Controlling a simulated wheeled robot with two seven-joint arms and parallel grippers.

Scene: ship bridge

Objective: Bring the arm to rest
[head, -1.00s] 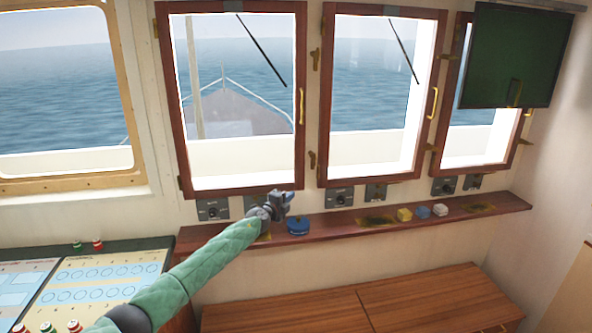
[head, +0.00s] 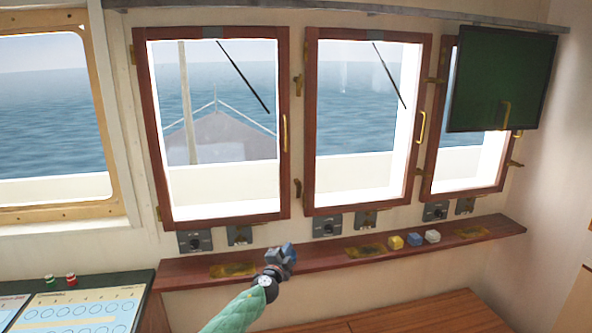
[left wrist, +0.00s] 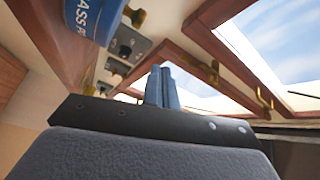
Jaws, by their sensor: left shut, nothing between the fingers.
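My left arm (head: 240,308) reaches up from the bottom of the head view. My left gripper (head: 283,256) is in front of the window shelf (head: 200,280), with its blue-grey fingers together and nothing between them. The shut fingers (left wrist: 164,87) also show in the left wrist view. A blue tin (left wrist: 93,20) with white lettering, partly cut off, is at the top left of the left wrist view, apart from the fingers. In the head view the gripper covers most or all of the tin's place on the shelf. My right gripper is not in view.
A yellow block (head: 396,242), a blue block (head: 415,239) and a white block (head: 432,236) sit on the shelf's right part. A console (head: 80,310) stands at the lower left, a wooden cabinet (head: 400,312) below the shelf. A dark screen (head: 502,80) hangs at the upper right.

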